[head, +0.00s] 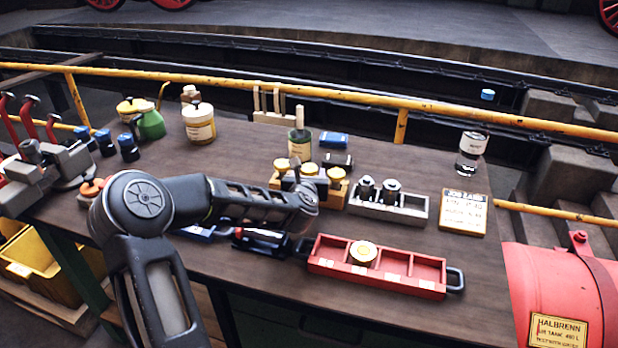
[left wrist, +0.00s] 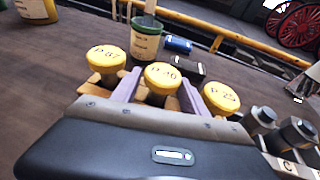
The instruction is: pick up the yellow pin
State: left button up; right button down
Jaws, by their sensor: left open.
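Three yellow-capped pins stand in a wooden rack (head: 331,200) on the bench: the left pin (head: 281,165), the middle pin (head: 309,168) and the right pin (head: 336,173). In the left wrist view their tops carry dark lettering: left pin (left wrist: 106,57), middle pin (left wrist: 163,77), right pin (left wrist: 220,97). My left gripper (head: 305,183) is open at the rack. In the left wrist view its two fingers (left wrist: 160,91) stand on either side of the middle pin. Contact cannot be told. The lower part of the middle pin is partly hidden. My right gripper is not in view.
A grey tray (head: 408,213) with dark-topped parts stands right of the rack. A red tray (head: 323,254) holding a yellow-and-white round piece (head: 362,252) lies in front.

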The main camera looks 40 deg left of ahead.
pick_arm(q)
jog(key=shift+c, duration=0.3)
grip_shut()
dwell(0.3)
jog(key=shift+r, duration=0.1)
